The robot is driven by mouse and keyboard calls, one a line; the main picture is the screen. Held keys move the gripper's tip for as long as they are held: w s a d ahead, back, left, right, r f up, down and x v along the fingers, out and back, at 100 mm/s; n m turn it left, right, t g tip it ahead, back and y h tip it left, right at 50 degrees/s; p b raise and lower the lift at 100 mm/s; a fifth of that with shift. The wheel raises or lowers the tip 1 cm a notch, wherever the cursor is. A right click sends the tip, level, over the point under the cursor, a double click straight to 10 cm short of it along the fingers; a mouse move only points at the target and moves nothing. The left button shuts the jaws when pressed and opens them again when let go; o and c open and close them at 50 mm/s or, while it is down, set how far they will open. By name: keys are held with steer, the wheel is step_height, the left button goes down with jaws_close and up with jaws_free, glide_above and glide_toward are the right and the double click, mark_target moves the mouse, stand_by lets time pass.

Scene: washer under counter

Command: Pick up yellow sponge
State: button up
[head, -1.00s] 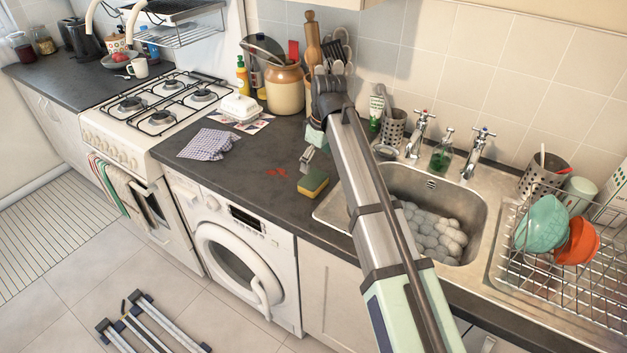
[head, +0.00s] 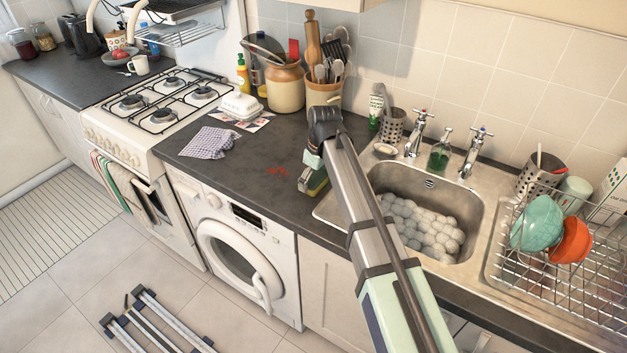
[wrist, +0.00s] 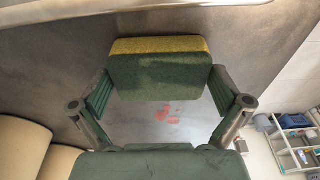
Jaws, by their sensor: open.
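The yellow sponge (head: 316,188) lies on the dark counter, left of the sink, and my gripper partly hides it in the head view. In the wrist view the sponge (wrist: 160,70) shows a dark green face and a yellow strip along its upper edge. My gripper (head: 309,172) is low at the sponge. In the wrist view its fingers are open, with one fingertip close to each short end of the sponge (wrist: 160,82). I cannot tell whether either fingertip touches it.
Red marks (head: 277,171) are on the counter left of the sponge. The metal sink (head: 480,215) with several pale round things is to the right. A checked cloth (head: 208,143) lies left. A utensil pot (head: 325,95) and clay jar (head: 286,90) stand behind.

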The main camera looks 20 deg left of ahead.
mark_target(313, 177)
steer(key=c, duration=0.4)
steer(key=shift+r, duration=0.1)
step_height(313, 177, up, 20)
steer(key=b, duration=0.3)
steer(key=shift+b, duration=0.35)
steer(key=c, duration=0.3)
